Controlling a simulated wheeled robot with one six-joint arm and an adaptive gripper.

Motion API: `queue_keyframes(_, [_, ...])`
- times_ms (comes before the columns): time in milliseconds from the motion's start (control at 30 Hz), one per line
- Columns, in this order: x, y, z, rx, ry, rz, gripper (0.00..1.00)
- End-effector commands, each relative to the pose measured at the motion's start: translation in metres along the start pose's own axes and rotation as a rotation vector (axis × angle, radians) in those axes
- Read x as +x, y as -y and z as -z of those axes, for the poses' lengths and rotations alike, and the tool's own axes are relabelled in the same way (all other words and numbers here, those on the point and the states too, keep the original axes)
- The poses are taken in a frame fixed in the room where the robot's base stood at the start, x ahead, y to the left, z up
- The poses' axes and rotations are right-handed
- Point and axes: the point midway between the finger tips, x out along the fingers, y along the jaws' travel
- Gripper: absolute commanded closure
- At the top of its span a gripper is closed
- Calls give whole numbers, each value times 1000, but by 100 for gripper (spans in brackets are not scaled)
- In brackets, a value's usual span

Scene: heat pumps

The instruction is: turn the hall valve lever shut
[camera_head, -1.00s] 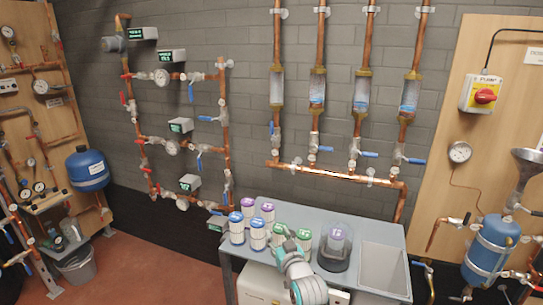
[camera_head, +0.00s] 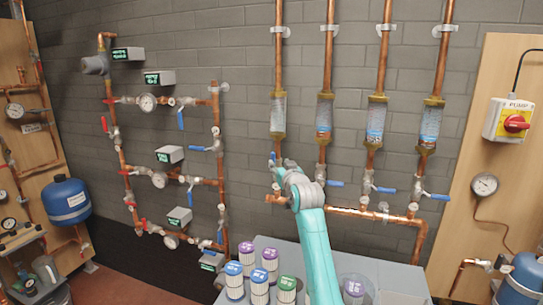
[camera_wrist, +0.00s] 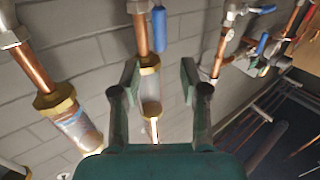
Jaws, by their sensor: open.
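Four copper pipes with clear sight glasses run down the wall, each with a valve below; I cannot read which is the hall's. On the leftmost, a blue lever (camera_head: 272,157) stands roughly in line with its pipe. In the wrist view, a blue lever (camera_wrist: 159,28) lies along the pipe, above the fingertips in the picture. My gripper (camera_wrist: 155,80) is open and empty, its fingers either side of the pipe's brass fitting (camera_wrist: 149,63) and sight glass (camera_wrist: 151,92). No contact shows. In the head view my wrist hides part of the leftmost valve.
The other three valves have blue levers set across their pipes, one of them here (camera_head: 384,189). A copper manifold (camera_head: 352,212) runs beneath. A pipe rack (camera_head: 221,170) with several levers stands left. Below is a grey table (camera_head: 283,247) with coloured-lid jars (camera_head: 259,283).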

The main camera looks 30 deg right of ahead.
Motion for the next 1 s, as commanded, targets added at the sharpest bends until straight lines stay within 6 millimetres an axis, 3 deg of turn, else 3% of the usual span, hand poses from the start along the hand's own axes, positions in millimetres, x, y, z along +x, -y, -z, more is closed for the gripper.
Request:
queue_keyframes(500, [77,0,0,0,1,0,55])
queue_keyframes(700, [90,0,0,0,0,0,55])
queue_keyframes(1000, [93,0,0,0,-1,0,55])
